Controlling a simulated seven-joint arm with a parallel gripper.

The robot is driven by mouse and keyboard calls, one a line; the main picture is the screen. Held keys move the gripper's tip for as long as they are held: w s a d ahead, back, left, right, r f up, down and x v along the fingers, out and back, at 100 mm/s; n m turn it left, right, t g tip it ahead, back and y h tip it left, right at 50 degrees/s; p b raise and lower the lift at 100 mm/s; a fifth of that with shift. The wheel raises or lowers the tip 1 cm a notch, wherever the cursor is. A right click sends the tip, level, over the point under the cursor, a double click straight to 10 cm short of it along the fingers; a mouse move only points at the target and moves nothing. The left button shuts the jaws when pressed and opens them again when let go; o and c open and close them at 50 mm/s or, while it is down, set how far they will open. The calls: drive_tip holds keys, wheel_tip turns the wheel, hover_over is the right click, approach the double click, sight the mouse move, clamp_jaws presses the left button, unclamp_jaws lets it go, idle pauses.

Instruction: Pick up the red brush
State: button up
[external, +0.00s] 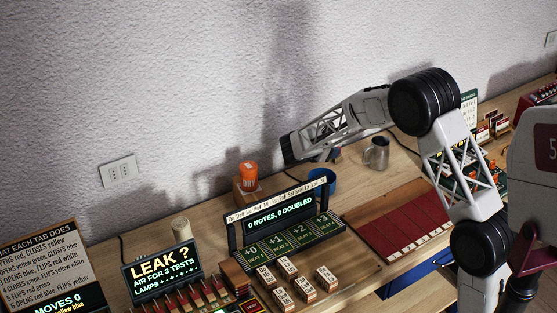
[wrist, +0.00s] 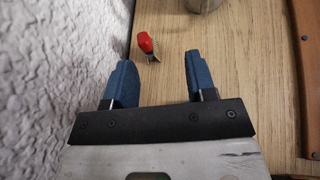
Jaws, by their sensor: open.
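The red brush (wrist: 146,42) shows in the wrist view as a short red handle with a small pale bristle end. It lies on the wooden table close to the wall, beyond my fingertips and a little left of the midline between them. My gripper (wrist: 159,58) is open, with its two blue fingers apart and nothing between them. The brush appears apart from both fingers. I cannot make out the brush in the external view, where my arm reaches left along the wall above the table.
The textured wall (wrist: 60,60) runs close to my left finger. A metal mug (external: 377,153) stands right of my forearm's end and shows at the wrist view's top (wrist: 203,4). A blue cup (external: 322,181) stands below my forearm, near the display panel (external: 280,216).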

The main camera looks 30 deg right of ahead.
drive_tip(key=shift+n+t+h, duration=0.3)
drive_tip(key=shift+n+t, duration=0.1)
drive_tip(key=shift+n, duration=0.4)
drive_tip(key=w+f, duration=0.3)
drive_tip(key=shift+w+a+f, duration=0.1)
drive_tip(key=shift+w+f, duration=0.1)
drive_tip(key=shift+w, duration=0.05)
drive_tip(key=shift+x, duration=3.4)
drive_tip(key=shift+x, duration=2.6)
drive_tip(key=shift+s+f, duration=0.15)
drive_tip(key=shift+f, duration=0.05)
drive_tip(key=shift+c, duration=0.3)
drive_tip(key=shift+a, duration=0.1)
clamp_jaws()
